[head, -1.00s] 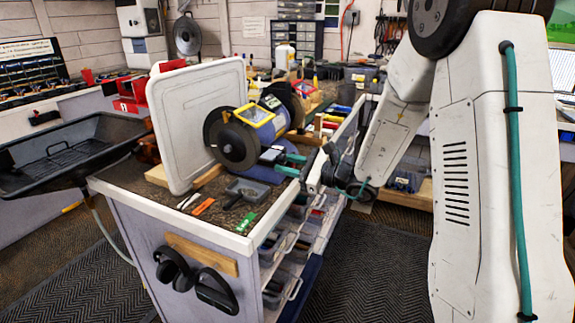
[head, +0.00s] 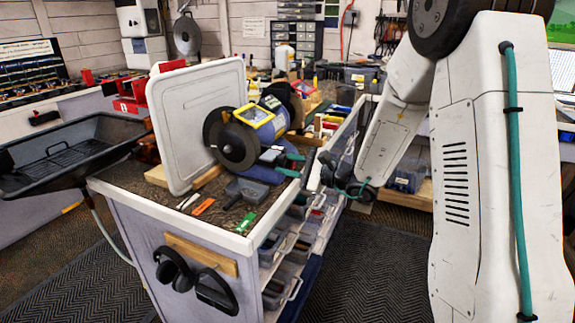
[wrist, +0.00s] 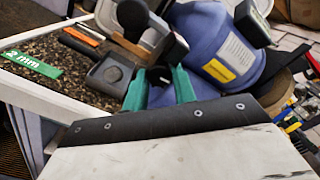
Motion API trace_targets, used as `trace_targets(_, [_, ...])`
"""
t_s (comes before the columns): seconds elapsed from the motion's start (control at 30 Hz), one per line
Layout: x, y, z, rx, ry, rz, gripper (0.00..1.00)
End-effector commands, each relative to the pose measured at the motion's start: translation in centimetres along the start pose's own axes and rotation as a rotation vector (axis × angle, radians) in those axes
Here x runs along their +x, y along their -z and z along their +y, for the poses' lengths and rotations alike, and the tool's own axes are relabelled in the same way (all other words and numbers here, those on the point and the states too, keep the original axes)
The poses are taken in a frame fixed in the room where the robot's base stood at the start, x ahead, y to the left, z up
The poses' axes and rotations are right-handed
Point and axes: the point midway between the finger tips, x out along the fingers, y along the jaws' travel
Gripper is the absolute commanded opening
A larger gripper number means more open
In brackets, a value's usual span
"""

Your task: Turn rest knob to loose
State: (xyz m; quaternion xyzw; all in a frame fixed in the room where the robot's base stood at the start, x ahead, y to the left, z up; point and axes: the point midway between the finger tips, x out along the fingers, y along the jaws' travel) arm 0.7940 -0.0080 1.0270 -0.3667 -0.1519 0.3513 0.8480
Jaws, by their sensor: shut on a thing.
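The bench grinder (head: 262,122) stands on the workbench, blue-bodied with dark wheels and yellow-framed eye shields. In the wrist view its blue body (wrist: 215,45) fills the upper middle. The small black rest knob (wrist: 159,74) sits low beside the grinder, between the two teal fingers of my gripper (wrist: 160,85). My gripper is shut on the knob, one finger on each side. In the head view my gripper (head: 290,164) reaches in from the right at the grinder's front. The knob is too small there to make out, and no loose or tight mark is readable.
A grey tray (head: 246,190) lies close to the fingers on the bench. A green "2 mm" label (wrist: 32,63) and orange tool (head: 203,206) lie nearby. A white upright panel (head: 197,120) stands left of the grinder. The floor (head: 355,270) right of the bench is clear.

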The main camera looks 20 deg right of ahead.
Motion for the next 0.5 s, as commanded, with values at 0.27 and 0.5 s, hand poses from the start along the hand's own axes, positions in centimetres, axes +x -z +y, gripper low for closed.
trace_targets(0.27, [-0.02, 0.02, 0.01, 0.002, 0.0, 0.001, 0.48])
trace_targets(0.5, [-0.01, 0.0, 0.02, 0.002, 0.0, 0.0, 0.48])
